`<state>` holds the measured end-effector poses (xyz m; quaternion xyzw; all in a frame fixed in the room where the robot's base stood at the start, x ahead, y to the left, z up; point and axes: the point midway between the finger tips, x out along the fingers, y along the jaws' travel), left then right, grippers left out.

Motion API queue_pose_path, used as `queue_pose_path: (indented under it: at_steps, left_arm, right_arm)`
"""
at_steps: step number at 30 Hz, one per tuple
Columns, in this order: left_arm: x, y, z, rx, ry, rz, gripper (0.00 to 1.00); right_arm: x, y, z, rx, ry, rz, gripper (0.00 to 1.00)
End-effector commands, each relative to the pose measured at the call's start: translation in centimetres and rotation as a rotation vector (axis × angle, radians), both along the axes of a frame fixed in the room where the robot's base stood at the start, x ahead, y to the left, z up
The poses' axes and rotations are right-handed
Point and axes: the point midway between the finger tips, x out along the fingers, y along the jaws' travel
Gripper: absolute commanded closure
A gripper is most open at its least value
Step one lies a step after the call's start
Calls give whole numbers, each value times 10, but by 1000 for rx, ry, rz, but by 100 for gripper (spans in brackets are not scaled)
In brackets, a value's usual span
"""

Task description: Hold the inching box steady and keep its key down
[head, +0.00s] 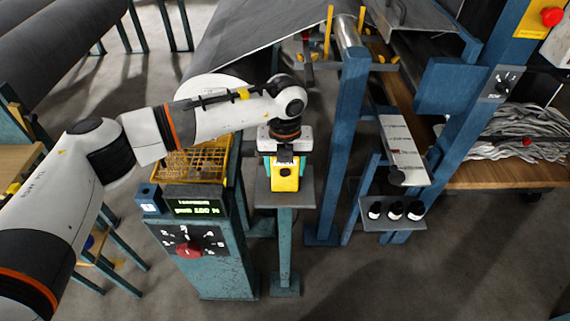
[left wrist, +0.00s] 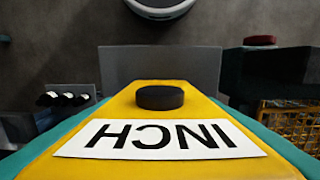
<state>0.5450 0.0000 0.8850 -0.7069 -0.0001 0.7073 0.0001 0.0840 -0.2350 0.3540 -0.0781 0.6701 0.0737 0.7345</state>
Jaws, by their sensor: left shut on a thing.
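The yellow inching box (head: 285,182) stands on a small grey pedestal plate (head: 263,198) in the middle of the head view. My left gripper (head: 287,164) comes down from above and is shut on the box, with its teal fingers on either side. In the left wrist view the box (left wrist: 215,110) fills the lower part, with a white INCH label (left wrist: 160,139) upside down. A round black key (left wrist: 160,98) sits on the box beyond the label. Nothing is seen touching the key, and I cannot tell whether it is down. My right gripper is not in view.
A control stand (head: 215,265) with a red knob (head: 188,250) and a lit green display is left of the pedestal. A yellow wire basket (head: 190,164) is behind it. A blue post (head: 343,150) and a shelf with several small black-topped items (head: 395,222) are at right.

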Motion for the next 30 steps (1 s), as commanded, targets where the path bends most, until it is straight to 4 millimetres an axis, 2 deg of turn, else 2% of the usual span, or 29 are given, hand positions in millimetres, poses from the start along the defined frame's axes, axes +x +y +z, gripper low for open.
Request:
queue_pose_path:
  at_steps: [3,12,14,30]
  left_arm:
    - [0,0,0,0,-1,0,72]
    - [0,0,1,-1,-1,0,72]
    - [0,0,1,-1,-1,0,72]
    - [0,0,1,-1,-1,0,72]
  right_arm:
    - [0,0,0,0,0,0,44]
    - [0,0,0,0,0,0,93]
    - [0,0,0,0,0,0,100]
    - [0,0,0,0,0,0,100]
